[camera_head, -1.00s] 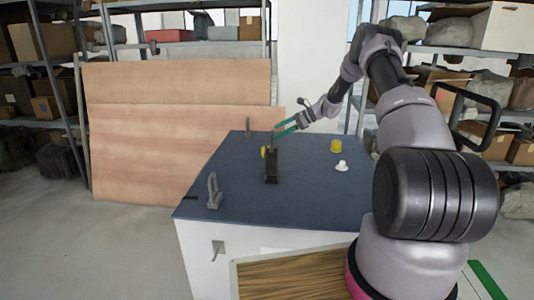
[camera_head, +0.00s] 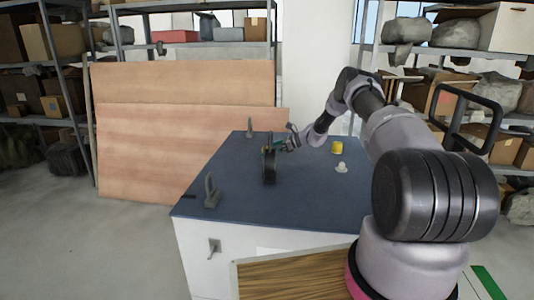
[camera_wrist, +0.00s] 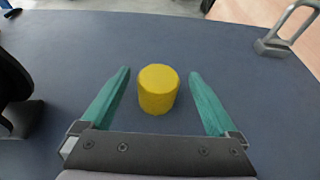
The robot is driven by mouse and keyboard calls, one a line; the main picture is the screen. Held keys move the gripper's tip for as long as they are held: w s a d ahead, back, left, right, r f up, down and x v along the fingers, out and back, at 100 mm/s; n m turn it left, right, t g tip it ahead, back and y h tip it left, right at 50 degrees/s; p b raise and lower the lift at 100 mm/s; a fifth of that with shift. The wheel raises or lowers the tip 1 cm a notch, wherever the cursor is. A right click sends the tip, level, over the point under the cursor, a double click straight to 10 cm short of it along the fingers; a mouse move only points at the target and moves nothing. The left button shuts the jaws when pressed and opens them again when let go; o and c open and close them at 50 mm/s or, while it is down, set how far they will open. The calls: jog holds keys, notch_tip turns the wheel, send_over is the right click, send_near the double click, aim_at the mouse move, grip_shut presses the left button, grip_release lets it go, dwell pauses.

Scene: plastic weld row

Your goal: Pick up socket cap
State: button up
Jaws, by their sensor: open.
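A yellow cylinder, which looks like the socket cap (camera_wrist: 158,90), stands upright on the dark blue tabletop in the wrist view. My gripper (camera_wrist: 159,72) is open, with one green finger on each side of the cap and visible gaps to both. In the head view my gripper (camera_head: 271,149) is low at the black upright fixture (camera_head: 269,170). The cap is mostly hidden there, behind the fixture and fingers. The fixture also shows at the left edge of the wrist view (camera_wrist: 14,95).
The blue table (camera_head: 235,185) carries a yellow cup-like piece (camera_head: 337,147) and a white knob-like piece (camera_head: 341,168) to the right. A grey clamp (camera_head: 211,192) stands front left, another (camera_head: 249,131) at the back. Wooden panels (camera_head: 185,140) stand behind.

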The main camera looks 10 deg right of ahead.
jog(key=x, duration=0.3)
jog(key=shift+a+f, duration=0.1)
jog(key=shift+a, duration=0.15)
jog(key=c, duration=1.4)
notch_tip(320, 180, up, 10)
jog(key=shift+r, duration=0.1)
